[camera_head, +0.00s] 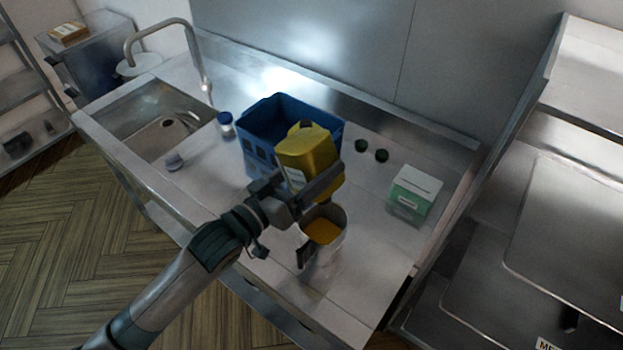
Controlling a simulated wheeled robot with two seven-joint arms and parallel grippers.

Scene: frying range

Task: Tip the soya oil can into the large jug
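The yellow soya oil can (310,150) is held up in front of the blue crate, above and just behind the large jug. It looks tilted; its spout and any stream of oil cannot be made out. My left gripper (298,190) is shut on the can, with a finger across its lower part. The large jug (329,258) stands upright on the steel counter below the can, with yellow-orange oil inside. A dark handle shows at its front left. My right gripper is not in view.
The blue crate (262,155) stands behind the can. A blue-capped jar (226,124), two dark green caps (361,146) and a green-white box (414,192) are on the counter (375,240). A sink (150,118) with a tap is at left. Steel shelving stands at right.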

